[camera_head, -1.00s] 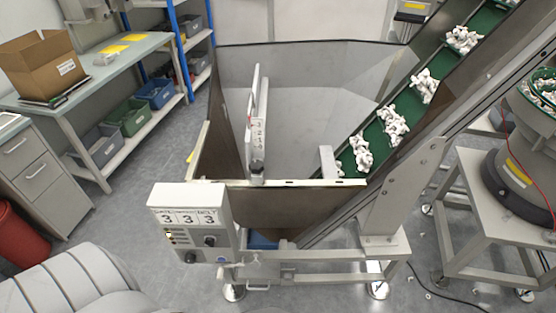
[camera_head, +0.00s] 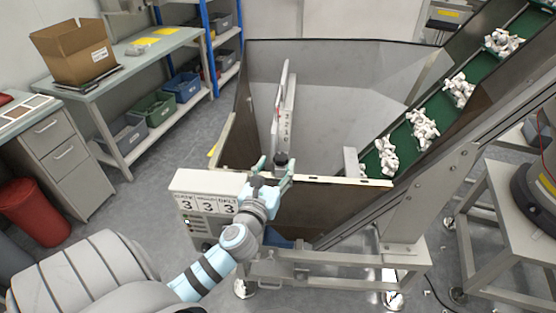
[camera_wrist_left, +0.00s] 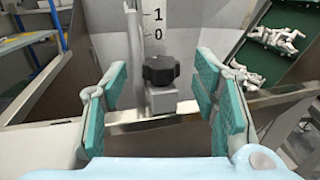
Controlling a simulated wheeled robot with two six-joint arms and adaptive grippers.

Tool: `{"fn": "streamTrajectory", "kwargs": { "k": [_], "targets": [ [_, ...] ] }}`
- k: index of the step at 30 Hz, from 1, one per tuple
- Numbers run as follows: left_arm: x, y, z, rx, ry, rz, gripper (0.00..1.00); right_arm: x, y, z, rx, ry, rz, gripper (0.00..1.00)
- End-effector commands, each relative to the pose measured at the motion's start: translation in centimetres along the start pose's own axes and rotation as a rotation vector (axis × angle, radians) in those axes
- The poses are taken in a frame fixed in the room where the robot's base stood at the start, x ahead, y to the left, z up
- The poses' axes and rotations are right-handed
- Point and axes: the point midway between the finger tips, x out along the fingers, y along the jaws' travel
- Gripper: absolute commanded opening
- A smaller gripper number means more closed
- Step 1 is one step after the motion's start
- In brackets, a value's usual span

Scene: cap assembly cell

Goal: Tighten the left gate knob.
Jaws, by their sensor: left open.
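The left gate knob (camera_wrist_left: 160,69) is a black lobed knob on a grey block at the foot of the numbered gate scale. In the left wrist view it stands upright between my open fingers, ahead of them, with space on both sides. In the head view the knob (camera_head: 281,158) shows as a small dark spot at the hopper's front rim. My left gripper (camera_head: 272,167) is open at that rim, and its teal pads show in the left wrist view (camera_wrist_left: 159,105). I cannot see it touching the knob. My right gripper is not in view.
The control box (camera_head: 207,198) with its number displays stands just left of my left gripper. The hopper's front rim (camera_head: 345,180) runs right from the knob. The green conveyor (camera_head: 440,105) with white parts rises at the right. The hopper interior behind the gate is open.

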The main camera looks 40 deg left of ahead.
Motion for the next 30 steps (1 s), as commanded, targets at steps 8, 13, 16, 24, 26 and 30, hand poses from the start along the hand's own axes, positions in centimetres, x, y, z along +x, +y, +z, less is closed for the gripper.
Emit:
{"fn": "streamTrajectory", "kwargs": {
  "k": [8,13,16,24,26,30],
  "targets": [
    [2.5,0.0,-0.1,-0.003,0.001,-0.001,0.54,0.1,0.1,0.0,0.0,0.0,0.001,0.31],
    [2.4,0.0,-0.1,-0.003,0.001,-0.001,0.54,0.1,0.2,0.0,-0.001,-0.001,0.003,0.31],
    [2.4,0.0,-0.1,-0.003,0.001,-0.001,0.4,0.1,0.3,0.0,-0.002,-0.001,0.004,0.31],
    [2.4,0.0,-0.1,-0.002,0.001,-0.004,0.06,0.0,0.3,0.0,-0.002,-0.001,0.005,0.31],
    [2.4,0.1,-0.1,0.002,0.0,-0.025,0.06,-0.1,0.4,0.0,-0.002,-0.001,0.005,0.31],
    [2.5,0.5,-0.1,0.009,-0.002,-0.162,0.06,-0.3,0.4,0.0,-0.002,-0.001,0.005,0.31]
  ]
}}
